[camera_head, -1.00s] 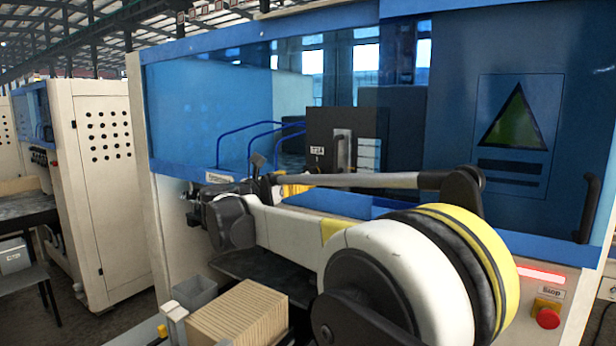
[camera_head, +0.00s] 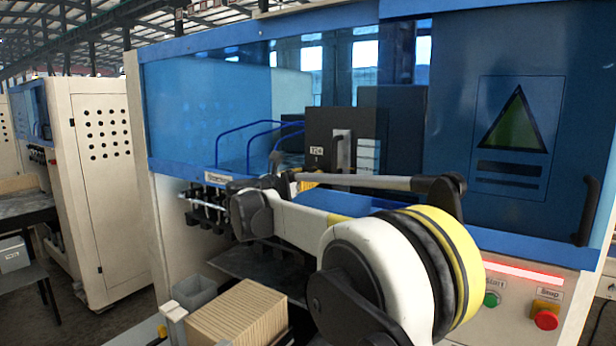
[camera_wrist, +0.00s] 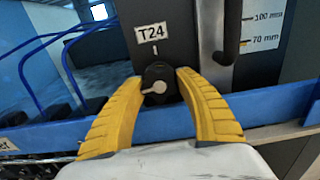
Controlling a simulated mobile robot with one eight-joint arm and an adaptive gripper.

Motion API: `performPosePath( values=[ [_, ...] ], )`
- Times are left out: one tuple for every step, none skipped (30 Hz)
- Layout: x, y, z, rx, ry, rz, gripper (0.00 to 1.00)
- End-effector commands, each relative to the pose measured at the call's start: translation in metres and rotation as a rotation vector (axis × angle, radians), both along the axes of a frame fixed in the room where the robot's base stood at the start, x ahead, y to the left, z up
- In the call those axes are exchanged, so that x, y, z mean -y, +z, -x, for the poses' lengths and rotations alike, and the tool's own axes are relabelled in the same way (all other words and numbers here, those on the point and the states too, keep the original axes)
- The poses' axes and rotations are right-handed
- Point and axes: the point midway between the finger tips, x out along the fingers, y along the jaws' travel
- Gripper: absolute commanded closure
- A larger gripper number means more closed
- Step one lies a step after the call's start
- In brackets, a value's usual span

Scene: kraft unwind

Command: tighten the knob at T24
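The T24 label (camera_wrist: 151,32) is on a dark box, with a short white tick below it. The black round knob (camera_wrist: 158,84) with a pale pointer sits under the label in the wrist view. The pointer lies nearly level, pointing left. My gripper (camera_wrist: 157,82) has two yellow fingers, spread apart on either side of the knob. The fingertips appear close to the knob's sides; I cannot tell whether they touch it. In the head view the dark T24 box (camera_head: 325,128) shows behind the machine's window opening, and my arm hides the knob.
A dark vertical handle (camera_wrist: 229,35) stands right of the knob, beside a white scale plate (camera_wrist: 262,25). A blue rail (camera_wrist: 265,104) runs below the knob. Blue curved tubes (camera_wrist: 60,50) are at left. A red stop button (camera_head: 546,315) is on the machine front.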

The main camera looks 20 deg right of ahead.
Motion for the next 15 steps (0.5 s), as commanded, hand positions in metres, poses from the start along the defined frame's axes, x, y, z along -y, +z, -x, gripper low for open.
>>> performPosePath(
  values=[
    [-0.0003,0.0001,-0.0003,0.000,0.001,0.000,0.89],
    [-0.0003,0.0001,-0.0003,0.001,0.001,-0.001,0.89],
    [-0.0004,0.0001,-0.0004,0.007,0.001,-0.004,0.89],
    [-0.0004,0.0000,-0.0004,0.017,0.001,-0.011,0.89],
    [-0.0005,-0.0001,-0.0005,0.033,0.002,-0.022,0.89],
    [-0.0006,-0.0003,-0.0007,0.063,0.002,-0.042,0.89],
    [-0.0006,-0.0003,-0.0008,0.089,0.002,-0.059,0.89],
    [-0.0007,-0.0003,-0.0009,0.115,0.002,-0.076,0.89],
    [-0.0008,-0.0002,-0.0010,0.148,0.002,-0.098,0.89],
    [-0.0009,-0.0001,-0.0011,0.168,0.002,-0.111,0.89],
    [-0.0010,0.0000,-0.0011,0.186,0.002,-0.123,0.89],
    [-0.0010,0.0001,-0.0012,0.204,0.002,-0.135,0.89],
    [-0.0010,0.0003,-0.0012,0.214,0.002,-0.142,0.89],
    [-0.0010,0.0004,-0.0012,0.220,0.002,-0.146,0.89],
    [-0.0012,0.0005,-0.0013,0.223,0.002,-0.148,0.89]
  ],
)
